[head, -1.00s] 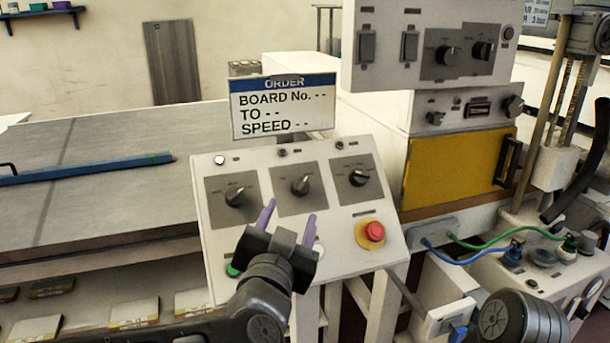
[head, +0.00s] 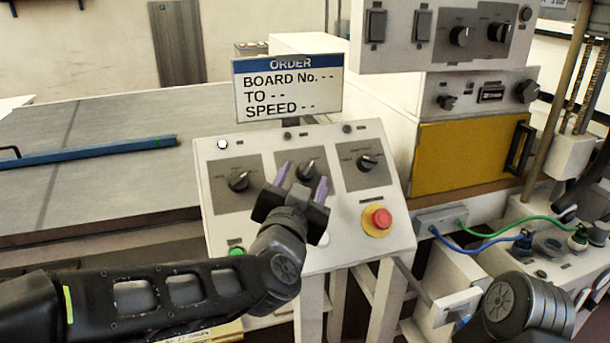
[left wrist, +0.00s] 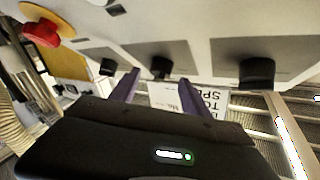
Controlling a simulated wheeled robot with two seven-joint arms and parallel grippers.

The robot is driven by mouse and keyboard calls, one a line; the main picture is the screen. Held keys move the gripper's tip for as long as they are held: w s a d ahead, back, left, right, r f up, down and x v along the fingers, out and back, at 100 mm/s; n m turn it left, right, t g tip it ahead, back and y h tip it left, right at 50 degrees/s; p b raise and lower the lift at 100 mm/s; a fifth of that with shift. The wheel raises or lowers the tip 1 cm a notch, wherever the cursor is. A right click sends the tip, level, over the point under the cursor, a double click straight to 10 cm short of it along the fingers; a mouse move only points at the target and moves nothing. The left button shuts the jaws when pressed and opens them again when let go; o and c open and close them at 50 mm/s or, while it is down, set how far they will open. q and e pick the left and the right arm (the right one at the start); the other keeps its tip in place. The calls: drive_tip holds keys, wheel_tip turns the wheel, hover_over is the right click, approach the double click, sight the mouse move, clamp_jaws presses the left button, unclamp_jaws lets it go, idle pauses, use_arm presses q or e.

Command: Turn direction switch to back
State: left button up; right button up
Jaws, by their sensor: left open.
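A sloped white control panel (head: 225,165) carries three dark rotary knobs on grey plates: left (head: 238,181), middle (head: 306,171) and right (head: 367,162). Their labels are too small to read, so I cannot tell which is the direction switch. My left gripper (head: 303,182) is open and empty, its purple fingers in front of the middle knob's plate. In the left wrist view the middle knob (left wrist: 160,67) shows between and beyond the two fingers (left wrist: 157,90), apart from them. My right gripper is not in view; part of my right arm shows at lower right.
A red stop button (head: 381,218) on a yellow ring sits at the panel's lower right, and a green button (head: 236,252) at lower left. An order sign (head: 288,90) stands behind. A switch box (head: 400,50) and yellow door (head: 468,158) are at right.

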sight(306, 171)
use_arm(q)
drive_tip(key=shift+w+d, duration=0.2)
drive_tip(key=shift+w, duration=0.85)
drive_tip(key=shift+c, duration=0.3)
clamp_jaws()
